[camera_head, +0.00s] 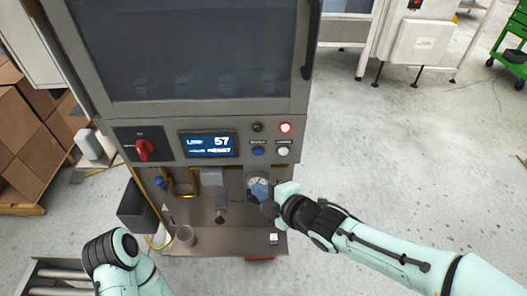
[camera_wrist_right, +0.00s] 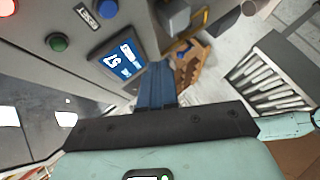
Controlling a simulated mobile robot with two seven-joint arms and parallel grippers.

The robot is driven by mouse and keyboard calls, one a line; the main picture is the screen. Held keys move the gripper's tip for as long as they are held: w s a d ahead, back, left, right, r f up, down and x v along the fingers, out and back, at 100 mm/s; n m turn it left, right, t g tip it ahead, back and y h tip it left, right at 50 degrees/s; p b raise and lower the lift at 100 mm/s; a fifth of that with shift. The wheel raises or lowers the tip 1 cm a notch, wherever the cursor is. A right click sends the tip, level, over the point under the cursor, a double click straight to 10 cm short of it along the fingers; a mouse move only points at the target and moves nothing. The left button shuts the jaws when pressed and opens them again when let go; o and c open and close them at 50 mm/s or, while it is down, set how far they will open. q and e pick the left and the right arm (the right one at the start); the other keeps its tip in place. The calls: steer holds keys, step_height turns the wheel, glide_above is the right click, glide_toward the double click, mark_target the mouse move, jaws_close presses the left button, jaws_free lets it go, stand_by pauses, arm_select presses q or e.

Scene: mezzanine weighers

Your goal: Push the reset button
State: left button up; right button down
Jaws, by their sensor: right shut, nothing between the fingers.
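The blue button (camera_head: 258,151) sits on the machine's front panel, right of the display, with a small label above it. In the right wrist view the blue button (camera_wrist_right: 107,8) is at the top edge, and the label beside it appears to read RESET. My right gripper (camera_head: 260,189) is shut and empty, its blue fingers below the blue button and apart from it, overlapping a round gauge. The shut fingers also show in the right wrist view (camera_wrist_right: 156,84). My left arm enters at the lower left of the head view; its gripper is out of sight.
A white button (camera_head: 283,151), a dark green one (camera_head: 257,127) and a lit red lamp (camera_head: 285,127) surround the blue button. The display (camera_head: 208,144) and red rotary switch (camera_head: 143,150) are to the left. A shelf (camera_head: 230,243) juts out below.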

mark_target(258, 152)
arm_select(q)
steer(key=shift+r, duration=0.1)
arm_select(e)
steer(key=shift+w, duration=0.1)
